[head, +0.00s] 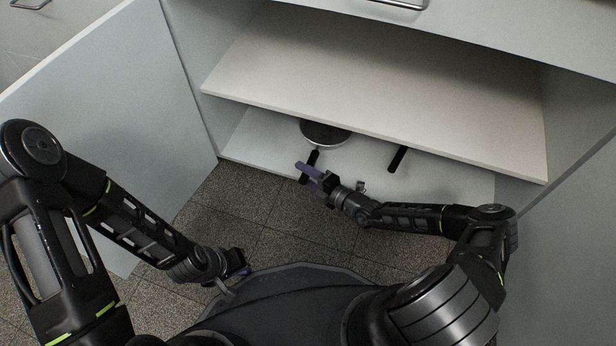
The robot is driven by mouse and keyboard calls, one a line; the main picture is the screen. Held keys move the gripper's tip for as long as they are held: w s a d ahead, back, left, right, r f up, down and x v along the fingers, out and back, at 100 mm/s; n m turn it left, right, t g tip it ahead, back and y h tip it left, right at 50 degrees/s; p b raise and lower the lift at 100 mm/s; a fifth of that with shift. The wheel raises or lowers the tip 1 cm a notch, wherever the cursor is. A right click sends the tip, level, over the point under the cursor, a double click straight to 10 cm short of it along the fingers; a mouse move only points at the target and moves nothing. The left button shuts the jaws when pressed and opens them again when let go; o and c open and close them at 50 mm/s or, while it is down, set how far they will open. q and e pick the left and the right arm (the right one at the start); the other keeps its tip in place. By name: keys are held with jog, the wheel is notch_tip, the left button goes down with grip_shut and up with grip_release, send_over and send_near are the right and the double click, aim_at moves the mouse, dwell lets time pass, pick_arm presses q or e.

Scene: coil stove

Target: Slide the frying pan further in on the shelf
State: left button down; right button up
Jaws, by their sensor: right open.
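The frying pan (324,134) rests on the lower shelf of the open cabinet, partly hidden under the upper shelf. Its black handle (314,157) points out toward the front edge. My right gripper (305,176) is open at the outer end of this handle, its purple fingers pointing left. The fingers overlap the handle in the picture; I cannot tell whether they touch it. My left gripper (240,264) hangs low over the floor at the left, away from the pan; its fingers are too small and dark to read.
A second black handle (398,159) sticks out on the lower shelf to the right; what it belongs to is hidden. The upper shelf (370,95) overhangs the pan. An open cabinet door (120,90) stands at the left. The lower shelf (255,143) is bare left of the pan.

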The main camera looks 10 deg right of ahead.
grip_shut()
dwell(0.4)
dwell(0.9)
